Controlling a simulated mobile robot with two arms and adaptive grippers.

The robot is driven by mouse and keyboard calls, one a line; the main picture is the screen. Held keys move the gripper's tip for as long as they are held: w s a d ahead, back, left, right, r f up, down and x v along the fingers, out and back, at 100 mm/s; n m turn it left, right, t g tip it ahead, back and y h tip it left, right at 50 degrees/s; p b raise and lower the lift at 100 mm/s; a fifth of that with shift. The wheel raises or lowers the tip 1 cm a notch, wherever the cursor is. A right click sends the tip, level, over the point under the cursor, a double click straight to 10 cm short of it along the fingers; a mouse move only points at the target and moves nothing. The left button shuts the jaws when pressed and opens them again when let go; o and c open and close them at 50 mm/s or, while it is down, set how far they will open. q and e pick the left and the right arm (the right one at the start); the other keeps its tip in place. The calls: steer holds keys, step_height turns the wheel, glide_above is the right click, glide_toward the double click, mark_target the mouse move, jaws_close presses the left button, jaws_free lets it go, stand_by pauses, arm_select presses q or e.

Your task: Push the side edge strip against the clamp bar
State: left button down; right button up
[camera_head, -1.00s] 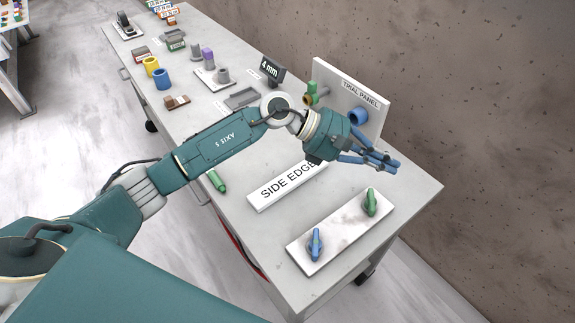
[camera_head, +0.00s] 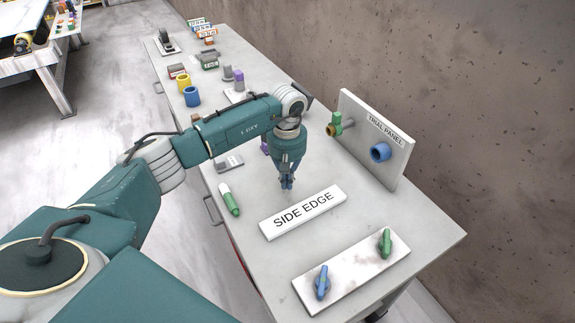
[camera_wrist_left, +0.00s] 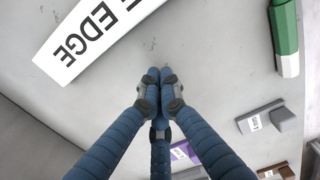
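The side edge strip (camera_head: 325,200) is a white bar lettered SIDE EDGE, lying flat on the grey table. It also shows at upper left in the left wrist view (camera_wrist_left: 88,38). My left gripper (camera_head: 287,186) points down just behind the strip, on the side away from the marbled plate. Its blue fingers (camera_wrist_left: 155,75) are together with nothing between them, apart from the strip. No part is labelled clamp bar; the marbled white plate (camera_head: 345,278) in front of the strip carries a blue lever piece (camera_head: 322,282) and a green one (camera_head: 385,242). My right gripper is out of view.
A green and white cylinder (camera_head: 229,198) lies left of the strip. The upright trial panel (camera_head: 372,135) stands at the right edge, before the wall. Small grey blocks (camera_head: 229,162) and blue and yellow rings (camera_head: 192,97) lie farther back. Bare table separates strip and plate.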

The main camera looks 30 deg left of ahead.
mark_target(317, 236)
arm_select(q)
steer(key=shift+s+f, duration=0.15)
steer(key=shift+f, duration=0.8)
steer(key=shift+s+d+r+p, duration=0.1)
steer(key=shift+s+d+p, duration=0.2)
steer(key=shift+d+p, duration=0.3)
steer(key=shift+s+d+r+p, duration=0.1)
steer(key=shift+s+d+p, duration=0.2)
steer(key=shift+d+p, duration=0.3)
steer(key=shift+s+d+f+p, duration=0.1)
steer(key=shift+s+d+p, duration=0.25)
steer(key=shift+d, duration=0.1)
steer(key=shift+d+f, duration=0.1)
steer(key=s+d+b, duration=0.1)
steer(key=s+d, duration=0.1)
steer(key=d, duration=0.1)
steer(key=s+d+b, duration=0.1)
steer(key=s+d, duration=0.1)
steer(key=d, duration=0.2)
steer(key=s+d+b, duration=0.1)
steer(key=s+d, duration=0.2)
steer(key=shift+d, duration=0.4)
